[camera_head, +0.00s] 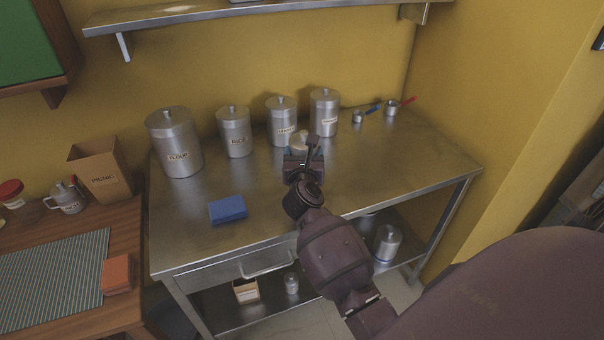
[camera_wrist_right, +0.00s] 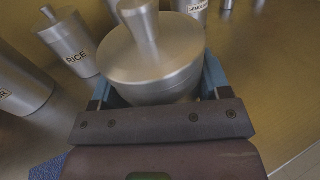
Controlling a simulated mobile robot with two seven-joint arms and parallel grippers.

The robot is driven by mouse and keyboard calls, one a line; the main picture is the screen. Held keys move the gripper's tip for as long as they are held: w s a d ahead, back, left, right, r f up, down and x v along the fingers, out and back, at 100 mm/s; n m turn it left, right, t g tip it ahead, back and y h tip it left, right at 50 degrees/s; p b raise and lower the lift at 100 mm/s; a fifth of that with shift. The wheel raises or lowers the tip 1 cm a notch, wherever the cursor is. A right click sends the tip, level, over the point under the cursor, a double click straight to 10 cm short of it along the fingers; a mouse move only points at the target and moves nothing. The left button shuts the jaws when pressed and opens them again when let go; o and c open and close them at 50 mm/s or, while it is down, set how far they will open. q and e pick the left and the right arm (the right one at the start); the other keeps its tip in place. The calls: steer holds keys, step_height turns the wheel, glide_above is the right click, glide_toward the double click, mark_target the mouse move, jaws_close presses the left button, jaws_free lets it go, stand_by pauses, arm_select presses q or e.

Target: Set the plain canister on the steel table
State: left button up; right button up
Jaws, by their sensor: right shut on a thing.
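My right gripper (camera_head: 304,157) is over the middle of the steel table (camera_head: 350,185), its blue-edged fingers shut on a steel canister. In the right wrist view this canister (camera_wrist_right: 155,62) has a wide lid with a knob, and no label shows on the part in view. In the head view only its lid (camera_head: 298,140) shows past the gripper. It looks upright; its base is hidden, so I cannot tell if it touches the tabletop. My left gripper is not in view.
Labelled canisters stand along the back: flour (camera_head: 174,145), rice (camera_head: 234,132) and two more (camera_head: 282,118) (camera_head: 324,112) close behind the held one. A blue block (camera_head: 228,209) lies front left. Two small pans (camera_head: 391,108) sit back right. The table's right side is clear.

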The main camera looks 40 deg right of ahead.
step_height(320, 180, down, 5)
steer(key=shift+f+b, duration=0.1)
steer(key=shift+b, duration=1)
steer(key=shift+f, duration=0.4)
steer(key=o, duration=1.1)
steer(key=shift+o, duration=0.2)
steer(key=shift+r, duration=0.15)
